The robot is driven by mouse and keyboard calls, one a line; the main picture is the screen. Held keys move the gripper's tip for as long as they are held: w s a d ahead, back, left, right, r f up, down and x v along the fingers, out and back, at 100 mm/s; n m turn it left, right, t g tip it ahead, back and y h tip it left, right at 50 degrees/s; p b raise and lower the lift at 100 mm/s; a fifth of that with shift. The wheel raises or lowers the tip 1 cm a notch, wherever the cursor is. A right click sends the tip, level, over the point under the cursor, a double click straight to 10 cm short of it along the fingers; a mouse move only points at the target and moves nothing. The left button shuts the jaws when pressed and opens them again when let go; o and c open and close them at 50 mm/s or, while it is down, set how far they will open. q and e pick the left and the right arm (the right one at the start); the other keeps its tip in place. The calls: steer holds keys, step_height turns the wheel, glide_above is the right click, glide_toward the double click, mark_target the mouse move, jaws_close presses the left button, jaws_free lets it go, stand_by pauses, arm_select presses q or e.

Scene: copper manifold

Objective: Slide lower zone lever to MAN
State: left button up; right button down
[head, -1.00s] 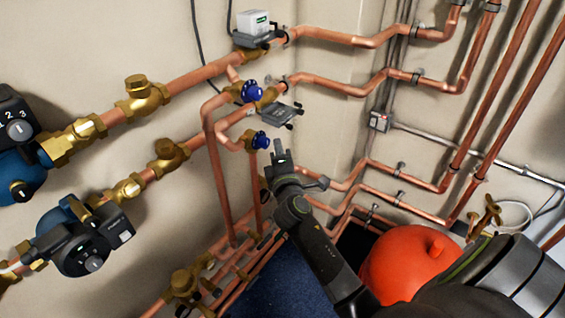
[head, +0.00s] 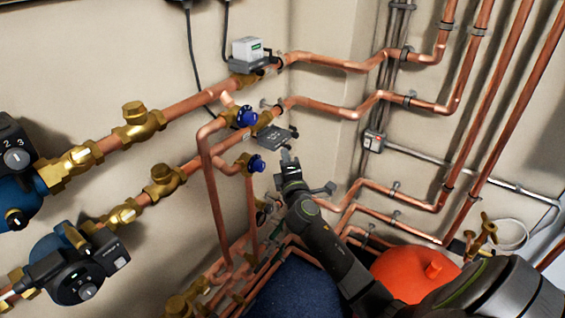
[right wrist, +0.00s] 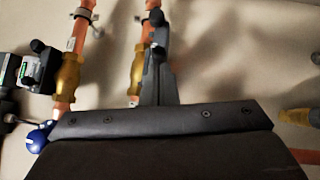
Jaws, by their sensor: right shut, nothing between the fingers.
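The lower zone valve head (head: 273,137) is a dark grey box on the lower copper pipe. Its small dark lever (head: 293,132) sticks out at the right end. The lever's position against its markings is too small to read. My right gripper (head: 287,155) is shut and empty, just below and right of this box, its tips close to the lever. I cannot tell whether they touch. In the right wrist view, the shut fingers (right wrist: 157,75) point up beside a brass valve body (right wrist: 137,70), with a black knob (right wrist: 157,18) beyond the tips. My left gripper is out of view.
The upper zone valve head (head: 248,50) with a white cover sits above. Blue-capped valves (head: 247,116) stand left of my right gripper. Copper pipes run behind and below it. A red vessel (head: 405,272) is at lower right. Pumps (head: 75,268) are far left.

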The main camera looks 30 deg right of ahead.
steer(key=shift+w+d+r, duration=0.15)
steer(key=shift+d, duration=0.3)
steer(key=b+v, duration=0.1)
steer(key=v, duration=1.6)
steer(key=shift+s+b, duration=0.2)
steer(key=shift+b, duration=0.1)
